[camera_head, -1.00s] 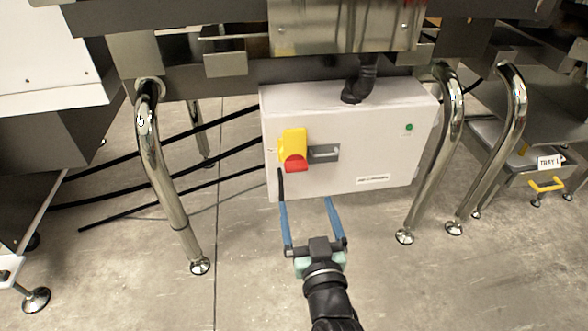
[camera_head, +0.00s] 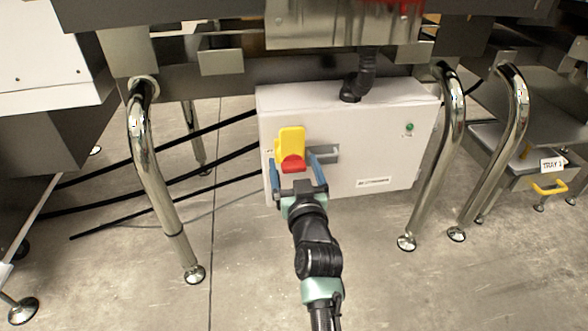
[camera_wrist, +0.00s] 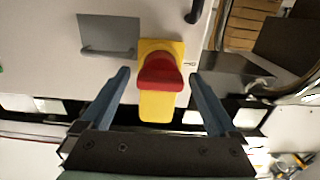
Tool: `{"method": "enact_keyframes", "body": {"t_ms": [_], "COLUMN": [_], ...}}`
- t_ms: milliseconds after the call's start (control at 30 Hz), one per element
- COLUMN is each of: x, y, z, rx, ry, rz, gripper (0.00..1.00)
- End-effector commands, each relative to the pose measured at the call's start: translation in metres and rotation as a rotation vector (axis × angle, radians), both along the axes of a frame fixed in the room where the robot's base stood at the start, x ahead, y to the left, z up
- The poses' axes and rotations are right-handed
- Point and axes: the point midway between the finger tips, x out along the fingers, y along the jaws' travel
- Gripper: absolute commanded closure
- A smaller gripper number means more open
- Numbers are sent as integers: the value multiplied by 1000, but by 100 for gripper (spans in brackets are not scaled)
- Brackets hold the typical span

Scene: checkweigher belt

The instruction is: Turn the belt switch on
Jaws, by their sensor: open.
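The belt switch (camera_head: 291,164) is a red handle on a yellow plate (camera_head: 290,140), mounted on the front of a pale grey control box (camera_head: 375,140). In the wrist view the red handle (camera_wrist: 160,73) sits on the yellow plate (camera_wrist: 158,108), between and just beyond the fingertips. My gripper (camera_head: 295,166) is open, with blue fingers on either side of the handle in the head view. In the wrist view my gripper (camera_wrist: 158,80) shows a gap between each finger and the handle. Whether a fingertip touches the box cannot be told.
A grey handle bracket (camera_head: 325,154) is right of the switch. A small green light (camera_head: 409,127) is at the box's upper right. Chrome legs (camera_head: 150,165) and (camera_head: 440,150) stand either side. Black cables (camera_head: 165,158) run left. A tray drawer with a yellow handle (camera_head: 549,187) is at right.

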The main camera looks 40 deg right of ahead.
Motion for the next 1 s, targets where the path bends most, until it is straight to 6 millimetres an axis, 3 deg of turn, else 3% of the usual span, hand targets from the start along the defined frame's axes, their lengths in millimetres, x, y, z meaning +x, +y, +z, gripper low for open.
{"method": "enact_keyframes", "body": {"t_ms": [267,800,1000], "x": [1,1,1], "y": [0,0,0], "z": [0,0,0], "rx": [0,0,0], "ry": [0,0,0], "rz": [0,0,0], "gripper": [5,100,100]}}
